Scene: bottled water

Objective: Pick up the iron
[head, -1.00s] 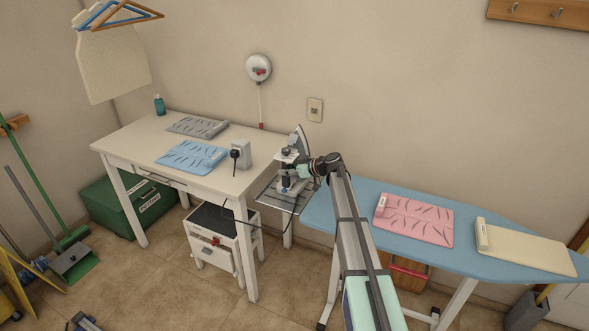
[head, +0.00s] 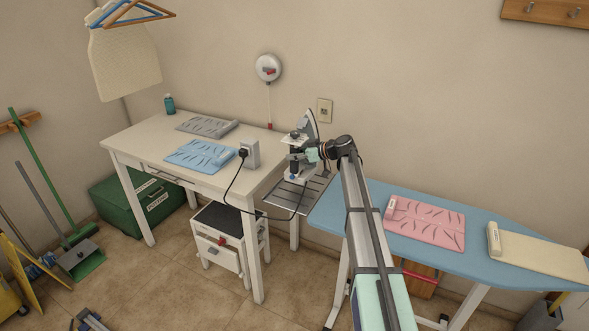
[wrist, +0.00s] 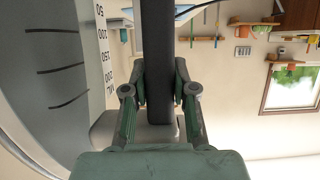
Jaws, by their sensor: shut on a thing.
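The iron (head: 309,127) is upright with its pointed end up, above the metal rest (head: 312,192) at the left end of the ironing board. A gap between its lower end and the rest seems to show, though my gripper partly hides this area. My gripper (head: 299,154) is shut on the iron's dark handle. In the wrist view the handle (wrist: 157,50) runs between my two fingers (wrist: 160,95), and the iron's grey body with its markings fills the left side.
The blue ironing board (head: 370,215) carries a pink folded cloth (head: 430,222) and a cream one (head: 540,255). The white table (head: 225,185) at left holds a blue cloth (head: 200,156), a grey cloth (head: 206,126) and a plug stand (head: 250,152). A black cord (head: 228,192) hangs in a loop.

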